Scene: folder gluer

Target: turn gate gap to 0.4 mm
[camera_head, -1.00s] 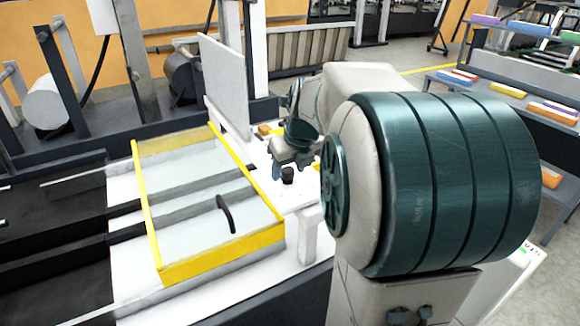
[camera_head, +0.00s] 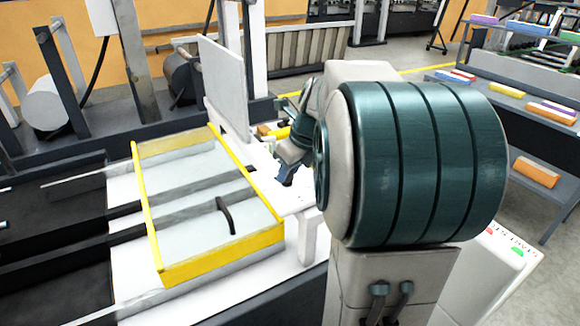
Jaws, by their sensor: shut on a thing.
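My gripper (camera_head: 285,178) is small in the view, at the end of my arm over the white table right of the yellow-framed cover. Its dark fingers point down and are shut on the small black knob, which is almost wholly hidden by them. The gate gap reading and any scale or mark on the knob cannot be made out.
The clear cover with a yellow frame (camera_head: 215,263) and a black handle (camera_head: 225,216) lies just left of my gripper. An upright grey panel (camera_head: 225,85) stands behind. A yellow part (camera_head: 280,133) lies near my wrist. A shelf with coloured stacks (camera_head: 535,171) is at the right.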

